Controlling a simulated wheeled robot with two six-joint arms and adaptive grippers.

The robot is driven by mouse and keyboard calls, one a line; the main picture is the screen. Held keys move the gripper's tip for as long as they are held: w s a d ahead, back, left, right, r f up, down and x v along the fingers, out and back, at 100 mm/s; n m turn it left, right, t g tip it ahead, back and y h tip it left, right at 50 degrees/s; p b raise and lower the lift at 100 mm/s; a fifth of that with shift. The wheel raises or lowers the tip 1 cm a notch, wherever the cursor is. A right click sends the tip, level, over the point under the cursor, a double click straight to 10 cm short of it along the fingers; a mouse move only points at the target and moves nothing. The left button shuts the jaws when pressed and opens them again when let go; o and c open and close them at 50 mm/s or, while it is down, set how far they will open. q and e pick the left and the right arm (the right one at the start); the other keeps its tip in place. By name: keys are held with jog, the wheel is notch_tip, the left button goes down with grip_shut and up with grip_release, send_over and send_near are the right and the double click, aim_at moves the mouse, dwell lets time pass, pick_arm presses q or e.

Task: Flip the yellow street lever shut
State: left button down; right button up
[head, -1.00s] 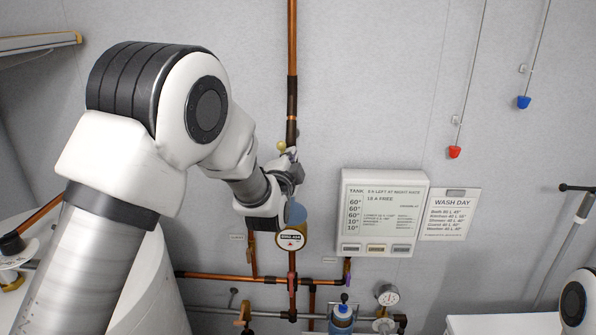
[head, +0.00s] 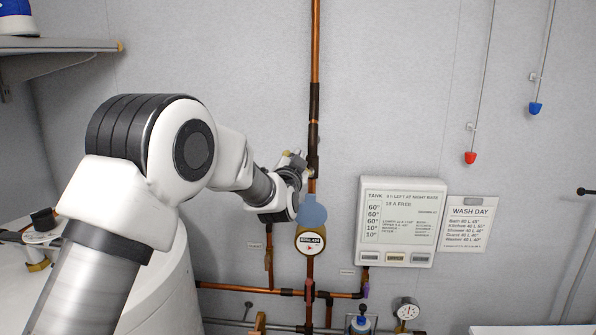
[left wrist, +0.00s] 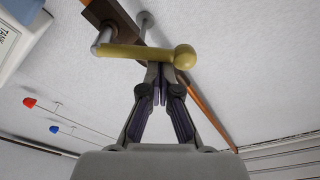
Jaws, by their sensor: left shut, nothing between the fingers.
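The yellow lever (left wrist: 145,53) shows in the left wrist view as a bar with a round ball at its right end. Its other end sits at a metal pin on a dark fitting of the copper pipe. My left gripper (left wrist: 160,72) is shut and empty, its fingertips right at the bar, near the ball end. I cannot tell whether they touch it. In the head view my left gripper (head: 294,160) is just left of the upright copper pipe (head: 315,60), above the round meter, and hides most of the lever. My right gripper is not in view.
The round meter (head: 310,241) with a blue lid is on the pipe below my gripper. A white tank panel (head: 396,220) and a WASH DAY sign (head: 468,224) are to the right. Red (head: 470,158) and blue (head: 535,108) pulls hang from cords. A shelf (head: 60,62) is upper left.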

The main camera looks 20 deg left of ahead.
pick_arm(q)
jog(key=shift+s+a+f+n+y+b, duration=0.15)
jog(key=shift+a+f+n+b, duration=0.35)
jog(key=shift+n+b, duration=0.75)
jog(key=shift+a+f+n+y+b, duration=0.3)
jog(key=shift+f+n+b, duration=0.35)
jog(key=shift+n+b, duration=0.6)
jog(key=shift+s+a+f+n+y+b, duration=0.15)
jog(key=shift+a+f+n+b, duration=0.35)
jog(key=shift+n+b, duration=0.7)
jog(key=shift+d+f, duration=0.15)
